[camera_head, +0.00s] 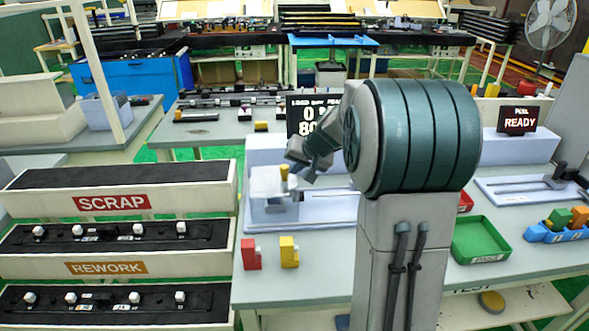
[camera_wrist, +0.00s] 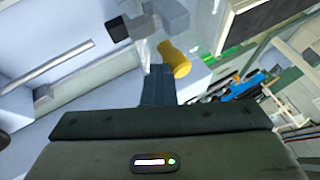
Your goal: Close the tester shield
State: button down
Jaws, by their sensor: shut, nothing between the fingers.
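The tester (camera_head: 262,153) is a pale blue-grey fixture on the workbench, left of my arm. A pale, see-through shield (camera_head: 266,181) stands at its left part. A small yellow handle (camera_head: 284,172) sits by the shield; in the wrist view it is a yellow knob (camera_wrist: 176,60) next to a grey block. My gripper (camera_head: 292,168) is at the handle, seen partly edge-on. In the wrist view its dark fingers (camera_wrist: 158,72) are together and empty, just beside the knob; I cannot tell if they touch it. My arm hides the tester's right part.
A red block (camera_head: 250,254) and a yellow block (camera_head: 289,252) stand at the bench's front. A green tray (camera_head: 480,241) lies right of my arm. SCRAP (camera_head: 50,204) and REWORK (camera_head: 40,268) racks stand left. A READY display (camera_head: 519,120) is at the right.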

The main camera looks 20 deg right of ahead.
jog(key=shift+a, duration=0.2)
jog(key=s+d+r+b, duration=0.3)
jog(key=s+d+r, duration=0.3)
jog(key=s+r, duration=0.2)
jog(key=s+a+f+n+g+h, duration=0.1)
jog(key=s+a+f, duration=0.2)
jog(key=s, duration=0.4)
jog(key=s+a+f+n+g+h, duration=0.1)
jog(key=s+a+f, duration=0.3)
jog(key=s, duration=0.4)
jog(key=s+a+f+n+g, duration=0.2)
jog(key=s+a+f, duration=0.2)
jog(key=s+a, duration=0.2)
jog(key=shift+s+f+h, duration=0.15)
jog(key=shift+s+h, duration=0.25)
jog(key=shift+s, duration=0.6)
jog(key=shift+a, duration=0.15)
